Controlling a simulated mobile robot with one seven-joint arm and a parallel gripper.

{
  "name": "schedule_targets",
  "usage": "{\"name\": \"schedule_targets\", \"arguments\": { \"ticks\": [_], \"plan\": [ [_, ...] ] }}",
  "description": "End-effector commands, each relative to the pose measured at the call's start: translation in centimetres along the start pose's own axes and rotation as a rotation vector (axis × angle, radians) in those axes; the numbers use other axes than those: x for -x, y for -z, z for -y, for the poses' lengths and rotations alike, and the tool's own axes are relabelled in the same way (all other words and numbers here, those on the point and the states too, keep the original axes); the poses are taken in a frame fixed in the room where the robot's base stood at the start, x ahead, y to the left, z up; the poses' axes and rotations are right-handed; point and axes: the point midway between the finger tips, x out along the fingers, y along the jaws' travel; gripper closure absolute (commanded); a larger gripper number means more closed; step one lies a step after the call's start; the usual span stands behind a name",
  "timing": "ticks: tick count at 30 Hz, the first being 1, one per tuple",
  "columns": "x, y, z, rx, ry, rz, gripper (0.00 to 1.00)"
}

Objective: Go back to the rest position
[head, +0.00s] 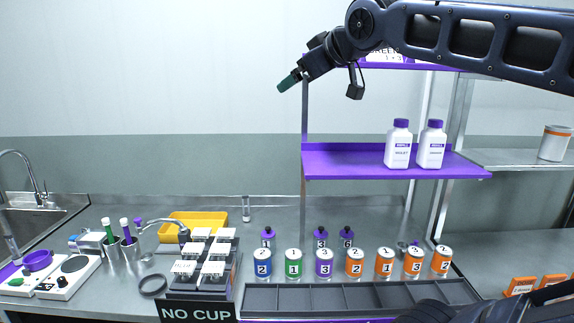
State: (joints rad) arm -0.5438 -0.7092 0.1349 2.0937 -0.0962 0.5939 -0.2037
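My gripper (288,81) hangs in the air at the upper middle of the head view, in front of the wall and left of the purple shelves. Its green tip points down and left. It is seen side-on, so I cannot tell whether the fingers are apart. No object shows at its tip. My arm reaches in from the upper right, across the top shelf, and hides part of a sign there.
Two white bottles (398,146) with purple caps stand on the purple shelf (340,161). Below, several numbered cans (294,264) line the back of a dark tray (330,298). A block rack (205,281) marked NO CUP, a yellow bin (190,219) and a sink (22,222) are left.

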Motion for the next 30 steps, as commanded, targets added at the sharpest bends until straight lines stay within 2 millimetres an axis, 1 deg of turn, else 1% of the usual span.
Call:
{"name": "schedule_targets", "arguments": {
  "ticks": [1, 3, 5, 8, 9, 11, 12, 14, 15, 16, 17, 18, 21, 24, 25, 27, 30],
  "plan": [
    [0.0, -1.9, -0.6, -0.04, -0.018, 0.043, 0.0],
    [-0.6, -4.3, -1.3, -0.085, -0.036, 0.1, 0.0],
    [-1.2, -6.3, -2.0, -0.114, -0.05, 0.144, 0.0],
    [-2.0, -10.1, -3.1, -0.174, -0.075, 0.226, 0.0],
    [-2.2, -11.8, -3.6, -0.202, -0.087, 0.263, 0.0],
    [-2.5, -14.5, -4.2, -0.247, -0.106, 0.32, 0.0],
    [-2.6, -16.6, -4.6, -0.281, -0.119, 0.363, 0.0],
    [-2.6, -19.8, -5.2, -0.338, -0.139, 0.428, 0.0],
    [-2.5, -21.9, -5.4, -0.379, -0.152, 0.471, 0.0],
    [-2.4, -23.5, -5.5, -0.409, -0.162, 0.503, 0.0],
    [-2.3, -25.1, -5.6, -0.439, -0.171, 0.535, 0.0],
    [-2.0, -27.2, -5.7, -0.481, -0.183, 0.577, 0.0],
    [-1.2, -31.9, -5.5, -0.582, -0.209, 0.67, 0.0],
    [-0.3, -35.6, -4.9, -0.669, -0.228, 0.745, 0.0],
    [-0.1, -36.4, -4.8, -0.691, -0.232, 0.762, 0.0],
    [0.4, -38.0, -4.4, -0.73, -0.24, 0.794, 0.0],
    [0.8, -39.3, -4.0, -0.765, -0.245, 0.822, 0.0]
  ]
}}
